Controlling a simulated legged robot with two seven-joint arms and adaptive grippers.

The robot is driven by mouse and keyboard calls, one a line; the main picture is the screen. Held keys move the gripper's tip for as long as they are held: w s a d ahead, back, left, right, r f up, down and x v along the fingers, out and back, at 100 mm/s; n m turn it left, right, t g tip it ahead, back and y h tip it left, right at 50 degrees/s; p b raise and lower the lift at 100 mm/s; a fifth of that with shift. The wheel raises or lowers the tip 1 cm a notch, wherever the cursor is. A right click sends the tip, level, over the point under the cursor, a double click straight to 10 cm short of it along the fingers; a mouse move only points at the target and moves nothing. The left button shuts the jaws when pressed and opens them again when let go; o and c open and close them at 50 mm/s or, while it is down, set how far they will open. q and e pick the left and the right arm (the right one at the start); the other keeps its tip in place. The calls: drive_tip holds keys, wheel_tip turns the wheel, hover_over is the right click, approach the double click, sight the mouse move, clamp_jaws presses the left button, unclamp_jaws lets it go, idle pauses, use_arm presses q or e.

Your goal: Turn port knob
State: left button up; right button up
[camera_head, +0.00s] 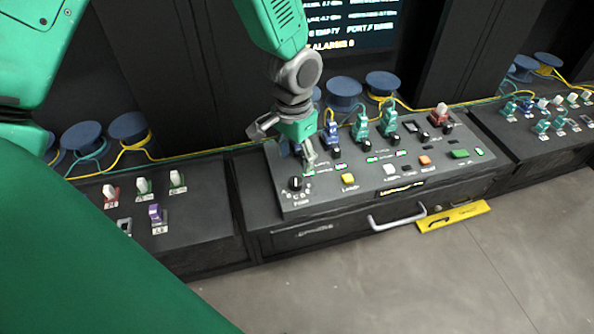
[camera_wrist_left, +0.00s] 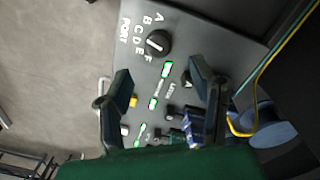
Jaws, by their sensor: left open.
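The port knob (camera_head: 296,183) is a round black knob at the front left corner of the middle console's sloped panel. In the left wrist view the port knob (camera_wrist_left: 158,43) has a pale mark on its face, with the letters A to F and the word PORT around it. My left gripper (camera_head: 284,144) hangs over the panel's left part, behind and above the knob. In the wrist view my left gripper's fingers (camera_wrist_left: 162,80) are spread wide and empty, and the knob lies beyond their tips, not touched. My right gripper is not in view.
Near the knob are a yellow button (camera_head: 348,179) and a blue connector (camera_head: 331,132). Teal connectors (camera_head: 360,126) and a red-and-white one (camera_head: 440,113) stand further right. Blue spools (camera_head: 343,92) with yellow cable lie behind. A drawer handle (camera_head: 397,218) is on the front face.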

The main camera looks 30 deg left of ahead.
sight(295, 178)
use_arm(q)
drive_tip(key=shift+r, duration=2.3)
